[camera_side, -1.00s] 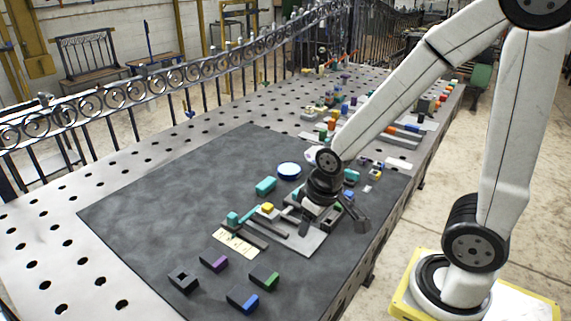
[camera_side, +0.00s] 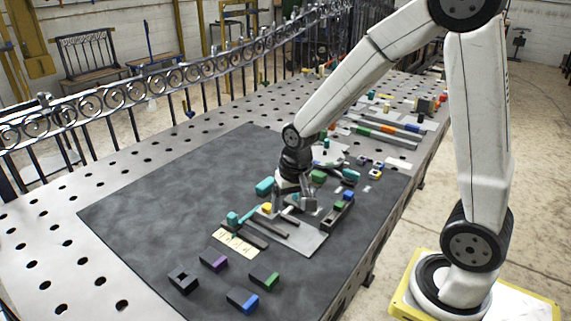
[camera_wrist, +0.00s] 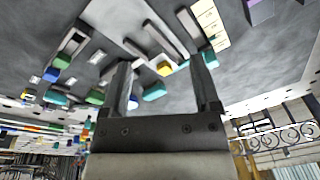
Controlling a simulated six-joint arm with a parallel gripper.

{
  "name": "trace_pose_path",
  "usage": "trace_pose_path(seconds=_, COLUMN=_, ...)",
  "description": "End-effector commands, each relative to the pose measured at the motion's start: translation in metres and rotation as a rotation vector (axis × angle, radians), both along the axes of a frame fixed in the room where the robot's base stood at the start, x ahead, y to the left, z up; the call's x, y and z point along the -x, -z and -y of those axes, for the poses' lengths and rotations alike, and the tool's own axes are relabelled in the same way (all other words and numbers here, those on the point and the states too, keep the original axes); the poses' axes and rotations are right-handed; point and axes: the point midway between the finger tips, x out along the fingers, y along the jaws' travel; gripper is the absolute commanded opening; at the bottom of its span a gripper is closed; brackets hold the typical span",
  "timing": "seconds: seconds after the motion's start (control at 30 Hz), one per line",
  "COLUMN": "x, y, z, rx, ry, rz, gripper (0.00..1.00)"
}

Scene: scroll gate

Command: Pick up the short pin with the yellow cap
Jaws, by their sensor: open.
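The yellow cap (camera_side: 267,208) shows in the side view on the dark mat, at the left edge of a grey plate (camera_side: 312,238). The pin under it is too small to make out. In the wrist view the yellow cap (camera_wrist: 165,69) appears between my two fingers, beyond their tips. My gripper (camera_side: 294,203) is low over the grey plate, a little right of the yellow cap in the side view. In the wrist view my gripper (camera_wrist: 160,62) has its fingers apart with nothing held between them.
A teal block (camera_side: 266,186) lies behind the yellow cap, and a teal-headed piece (camera_side: 234,218) to its left. Dark bars lie on and beside the plate. A cream strip (camera_side: 236,242) and purple, blue and green-marked blocks are in front. The mat's left side is clear.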

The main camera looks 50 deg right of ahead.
Motion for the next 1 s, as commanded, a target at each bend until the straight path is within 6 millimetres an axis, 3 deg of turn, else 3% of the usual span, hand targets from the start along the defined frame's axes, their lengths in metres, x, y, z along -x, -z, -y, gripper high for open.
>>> trace_pose_path(seconds=0.2, x=-0.049, y=0.008, z=0.025, rx=-0.071, ry=0.375, rz=-0.069, gripper=0.79)
trace_pose_path(seconds=0.5, x=-0.1, y=0.023, z=0.058, rx=-0.146, ry=0.842, rz=-0.163, gripper=0.79)
trace_pose_path(seconds=0.7, x=-0.115, y=0.029, z=0.07, rx=-0.167, ry=1.001, rz=-0.196, gripper=0.79)
trace_pose_path(seconds=1.0, x=-0.116, y=0.033, z=0.071, rx=-0.171, ry=1.027, rz=-0.204, gripper=0.79)
